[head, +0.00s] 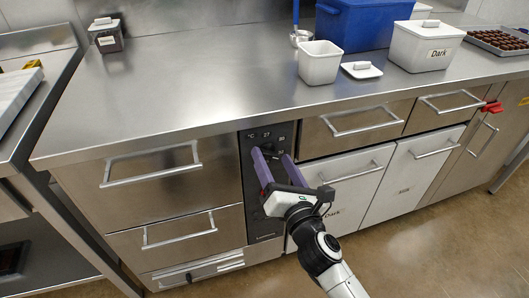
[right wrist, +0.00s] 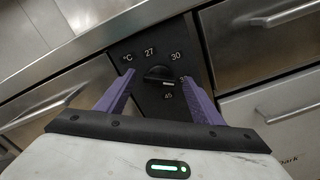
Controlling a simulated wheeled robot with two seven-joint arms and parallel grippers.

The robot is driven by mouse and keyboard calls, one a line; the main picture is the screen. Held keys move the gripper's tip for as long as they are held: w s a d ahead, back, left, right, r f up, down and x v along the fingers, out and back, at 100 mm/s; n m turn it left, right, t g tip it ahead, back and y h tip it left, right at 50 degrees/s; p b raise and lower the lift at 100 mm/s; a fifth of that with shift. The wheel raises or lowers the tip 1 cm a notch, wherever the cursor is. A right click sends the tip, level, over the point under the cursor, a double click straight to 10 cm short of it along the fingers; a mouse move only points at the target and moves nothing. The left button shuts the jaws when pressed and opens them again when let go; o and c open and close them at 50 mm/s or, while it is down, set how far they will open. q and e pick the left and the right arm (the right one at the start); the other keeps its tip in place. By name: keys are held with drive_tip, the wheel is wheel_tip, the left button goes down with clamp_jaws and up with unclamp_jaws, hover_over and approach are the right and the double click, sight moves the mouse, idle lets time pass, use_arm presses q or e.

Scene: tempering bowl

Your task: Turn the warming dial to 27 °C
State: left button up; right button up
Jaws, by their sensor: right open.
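The warming dial (right wrist: 158,75) is a dark round knob with a raised grip bar on a black panel (head: 257,218) in the counter front. Markings °C, 27, 30 and 45 stand around it in the right wrist view. A small white mark at the bar's right end lies between 30 and 45. My right gripper (head: 271,153) is open, its two purple fingers reaching toward the panel. In the right wrist view its fingertips (right wrist: 152,75) stand on either side of the dial, apart from it. In the head view the fingers largely hide the dial. My left gripper is out of view.
Steel drawers (head: 152,165) with bar handles flank the panel on the left, and drawers and white bins (head: 340,185) on the right. The counter above holds a white open tub (head: 320,64), a blue box (head: 365,22) and a lidded Dark tub (head: 425,47).

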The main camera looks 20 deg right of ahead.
drive_tip(key=shift+w, duration=0.55)
drive_tip(key=c, duration=1)
drive_tip(key=shift+c, duration=0.2)
